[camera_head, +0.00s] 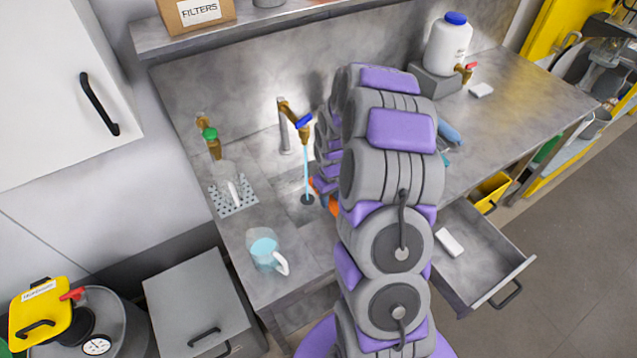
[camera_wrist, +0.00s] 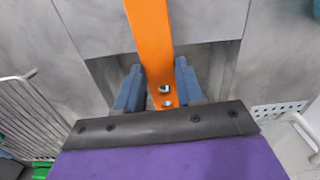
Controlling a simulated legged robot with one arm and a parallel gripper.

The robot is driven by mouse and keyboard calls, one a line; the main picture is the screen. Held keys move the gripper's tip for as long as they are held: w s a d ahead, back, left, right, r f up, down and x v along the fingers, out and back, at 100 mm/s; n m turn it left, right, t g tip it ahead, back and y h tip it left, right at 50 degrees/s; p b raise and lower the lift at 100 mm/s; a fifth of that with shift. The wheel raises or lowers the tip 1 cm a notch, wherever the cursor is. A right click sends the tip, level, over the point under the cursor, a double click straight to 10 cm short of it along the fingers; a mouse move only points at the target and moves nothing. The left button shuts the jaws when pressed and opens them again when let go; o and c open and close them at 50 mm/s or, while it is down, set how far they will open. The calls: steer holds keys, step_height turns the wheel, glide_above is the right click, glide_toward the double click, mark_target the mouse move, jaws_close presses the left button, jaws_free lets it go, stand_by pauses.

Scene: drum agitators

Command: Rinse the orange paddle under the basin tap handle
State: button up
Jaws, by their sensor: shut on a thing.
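My gripper (camera_wrist: 160,92) is shut on the orange paddle (camera_wrist: 150,35), with a blue-grey finger on each side of it. The paddle runs up out of the top of the wrist view; its far end is out of sight there. In the head view a bit of orange paddle (camera_head: 333,206) shows beside the stream, left of my arm, which hides the rest and the gripper. The brass basin tap has a blue handle (camera_head: 303,121). A blue water stream (camera_head: 306,165) falls from it to the dark drain (camera_head: 307,199). I cannot tell whether water touches the paddle.
A green-handled tap (camera_head: 210,137) stands left, above a perforated tray (camera_head: 234,199). A jug of blue liquid (camera_head: 264,250) stands at the counter's front. An open drawer (camera_head: 475,265) holds a white block. A white bottle (camera_head: 448,42) stands back right; the counter before it has free room.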

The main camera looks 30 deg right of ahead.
steer(key=shift+s+a+r, duration=0.1)
steer(key=shift+s+r, duration=0.95)
steer(key=shift+s, duration=0.25)
steer(key=shift+s+a+r, duration=0.1)
steer(key=shift+s+r, duration=0.9)
steer(key=shift+s, duration=0.25)
steer(key=shift+w, duration=0.15)
